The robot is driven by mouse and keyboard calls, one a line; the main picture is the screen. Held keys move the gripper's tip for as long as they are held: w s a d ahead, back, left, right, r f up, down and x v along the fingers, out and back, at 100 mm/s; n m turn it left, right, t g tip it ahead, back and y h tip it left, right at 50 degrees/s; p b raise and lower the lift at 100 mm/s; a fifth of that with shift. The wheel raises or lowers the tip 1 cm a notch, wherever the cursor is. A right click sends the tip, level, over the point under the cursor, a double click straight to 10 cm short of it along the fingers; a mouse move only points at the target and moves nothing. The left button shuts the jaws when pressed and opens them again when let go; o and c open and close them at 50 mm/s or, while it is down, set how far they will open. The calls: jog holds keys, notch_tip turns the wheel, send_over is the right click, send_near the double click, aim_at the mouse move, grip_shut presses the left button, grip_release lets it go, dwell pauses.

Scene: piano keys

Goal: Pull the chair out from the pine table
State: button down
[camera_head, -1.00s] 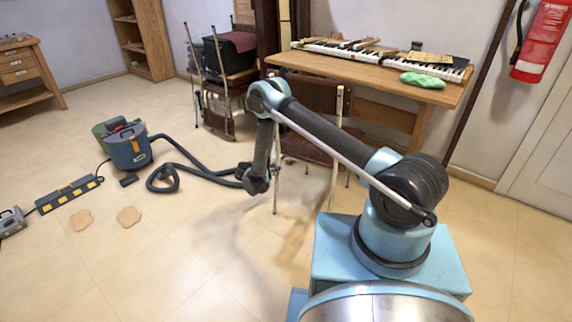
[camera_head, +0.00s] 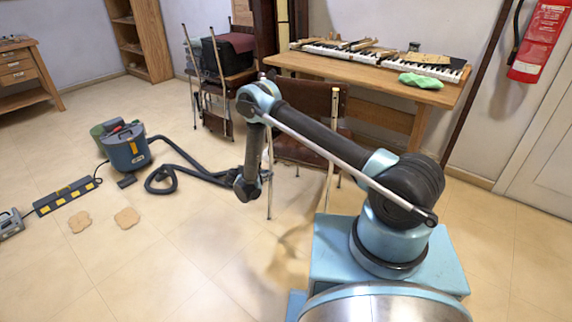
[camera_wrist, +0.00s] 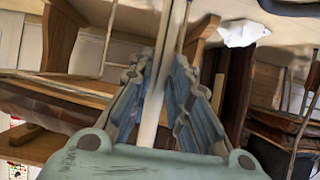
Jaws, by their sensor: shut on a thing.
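The chair (camera_head: 313,103) has a brown back and seat and pale metal legs. It stands at the front of the pine table (camera_head: 375,81), its back towards me, partly hidden by my arm. My gripper (camera_head: 265,176) is low at the chair's left side, by its near left leg (camera_head: 269,203). In the wrist view, the ribbed blue-grey fingers of my gripper (camera_wrist: 167,68) are closed around a pale upright tube (camera_wrist: 168,25) of the chair. The tube passes between the fingers.
A keyboard (camera_head: 340,51) and a green cloth (camera_head: 421,80) lie on the table. Stacked chairs (camera_head: 219,77) stand left of it. A vacuum cleaner (camera_head: 127,150) and its hose (camera_head: 185,168) lie left of my gripper. The floor in front of the chair is largely clear.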

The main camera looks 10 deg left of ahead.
jog(key=shift+s+a, duration=0.15)
jog(key=shift+s, duration=0.05)
jog(key=s+a, duration=0.1)
jog(key=s, duration=0.1)
jog(key=s+a, duration=0.1)
jog(key=s, duration=0.1)
jog(key=shift+s+a, duration=0.1)
jog(key=shift+a, duration=0.1)
dwell(0.5)
jog(key=c, duration=1.2)
grip_release()
jog(key=s+a, duration=0.5)
jog(key=s, duration=0.3)
jog(key=shift+s, duration=0.35)
jog(key=shift+d, duration=0.1)
